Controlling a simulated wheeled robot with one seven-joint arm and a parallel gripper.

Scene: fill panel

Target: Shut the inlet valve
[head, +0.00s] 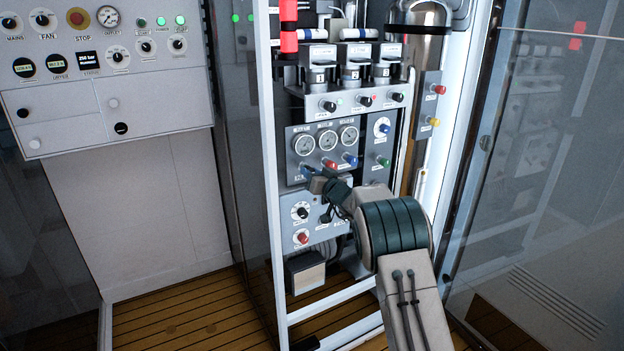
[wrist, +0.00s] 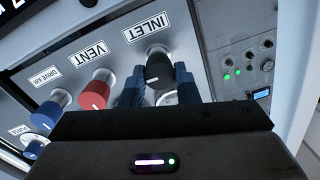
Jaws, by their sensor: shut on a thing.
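The inlet valve is a black knob (wrist: 159,70) under the INLET label, which reads upside down in the wrist view. My gripper (wrist: 158,88) has its two blue fingers on either side of this knob and is shut on it. In the head view, my gripper (head: 309,171) is at the lower left of the gauge panel (head: 295,139), below the gauges. There its fingers and body hide the inlet knob. The knob's exact turn angle is hard to read.
The red VENT knob (wrist: 95,88) is close beside my fingers, with the blue DRIVE AIR knob (wrist: 50,113) beyond it. Small green lights (wrist: 232,73) are on another panel. A grey control cabinet (head: 70,125) stands at left; a glass panel (head: 545,170) is at right.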

